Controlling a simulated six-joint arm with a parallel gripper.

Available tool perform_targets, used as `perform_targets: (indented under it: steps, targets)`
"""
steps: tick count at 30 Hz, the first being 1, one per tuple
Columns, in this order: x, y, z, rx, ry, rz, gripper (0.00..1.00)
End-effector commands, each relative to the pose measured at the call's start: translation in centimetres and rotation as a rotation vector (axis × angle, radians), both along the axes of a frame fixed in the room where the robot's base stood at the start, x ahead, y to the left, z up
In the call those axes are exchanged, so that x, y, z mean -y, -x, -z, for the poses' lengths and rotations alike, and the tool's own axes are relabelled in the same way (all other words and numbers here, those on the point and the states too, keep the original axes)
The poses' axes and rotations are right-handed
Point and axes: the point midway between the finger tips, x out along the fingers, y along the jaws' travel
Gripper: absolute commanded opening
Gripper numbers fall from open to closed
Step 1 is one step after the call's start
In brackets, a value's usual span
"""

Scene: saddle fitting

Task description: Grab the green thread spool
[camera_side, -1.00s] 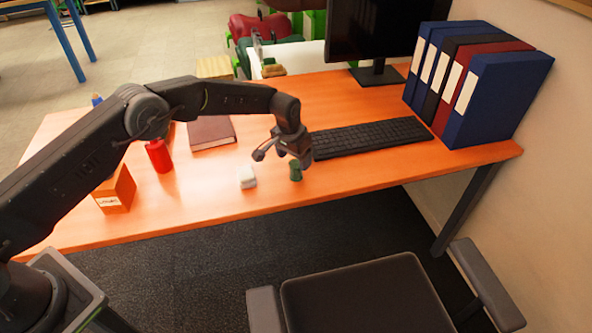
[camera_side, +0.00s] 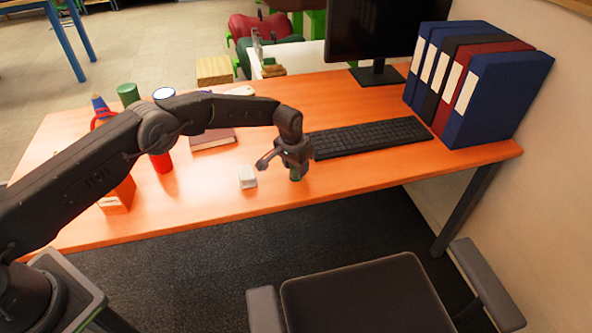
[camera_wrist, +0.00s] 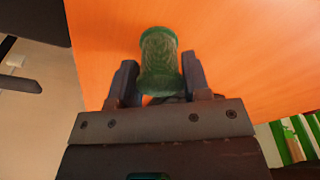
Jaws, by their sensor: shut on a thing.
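The green thread spool (camera_wrist: 159,55) is between the two fingers of my gripper (camera_wrist: 158,80) in the wrist view. In the side view the spool (camera_side: 295,175) stands on the orange desk near its front edge, mostly hidden under my gripper (camera_side: 296,168). My gripper points down and is shut on the spool. The spool appears to be at desk level; I cannot tell whether it touches the desk.
A small white object (camera_side: 247,177) lies just left of the spool. A black keyboard (camera_side: 370,137) lies behind to the right, near several upright binders (camera_side: 500,95). A red cylinder (camera_side: 161,162) and orange box (camera_side: 117,193) stand left. The desk's front edge is close.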

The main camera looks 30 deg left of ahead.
Motion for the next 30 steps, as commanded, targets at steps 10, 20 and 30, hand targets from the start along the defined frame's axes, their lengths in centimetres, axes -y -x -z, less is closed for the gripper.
perform_targets:
  steps: [10,20,30]
  targets:
    - [0.0,0.0,-0.1,0.001,0.0,0.0,0.2]
    - [0.0,-0.1,-3.6,0.004,0.0,-0.001,0.2]
    - [-6.5,1.9,-8.2,0.001,-0.001,-0.005,0.2]
